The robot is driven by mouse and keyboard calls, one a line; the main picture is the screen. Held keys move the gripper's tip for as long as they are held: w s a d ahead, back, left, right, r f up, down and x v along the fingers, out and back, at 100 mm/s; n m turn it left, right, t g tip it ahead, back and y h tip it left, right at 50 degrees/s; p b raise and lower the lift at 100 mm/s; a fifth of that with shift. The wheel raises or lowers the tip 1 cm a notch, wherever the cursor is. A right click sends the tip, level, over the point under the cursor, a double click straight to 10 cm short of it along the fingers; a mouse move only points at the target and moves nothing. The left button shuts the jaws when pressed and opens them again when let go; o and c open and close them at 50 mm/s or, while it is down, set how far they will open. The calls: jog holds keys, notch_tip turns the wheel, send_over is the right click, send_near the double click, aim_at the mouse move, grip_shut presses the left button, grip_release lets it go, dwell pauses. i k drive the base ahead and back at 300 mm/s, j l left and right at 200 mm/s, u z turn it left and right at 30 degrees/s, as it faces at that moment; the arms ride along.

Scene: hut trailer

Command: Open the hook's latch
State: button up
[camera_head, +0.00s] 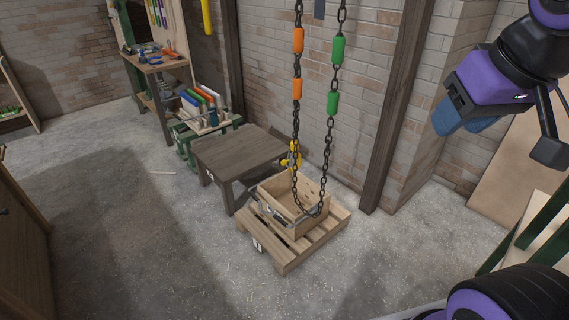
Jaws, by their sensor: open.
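A small yellow hook (291,156) shows beside the chains, just above the back edge of a wooden crate. It is small in the picture, and I cannot tell its latch apart or see whether that latch is open or shut. Dark chains (326,152) with orange and green sleeves hang from above and loop down over the crate. My gripper (458,122), purple with blue fingers, is at the upper right, well apart from the hook and chains. It is open and nothing shows in it.
The wooden crate (310,188) stands on a pallet (279,262). A low brown table (237,150) is left of it. A wooden post (396,110) stands at the brick wall. A workbench (157,65) is at the back left. The front floor is clear.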

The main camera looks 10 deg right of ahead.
aim_at(283, 162)
jog(key=i+j, duration=0.4)
jog(key=i+j+u, duration=0.1)
jog(key=i+j, duration=0.3)
jog(key=i, duration=0.15)
jog(key=i+j+u, duration=0.1)
jog(key=i+j, duration=0.25)
jog(key=i, duration=0.15)
jog(key=i+j, duration=0.3)
jog(key=i, duration=0.2)
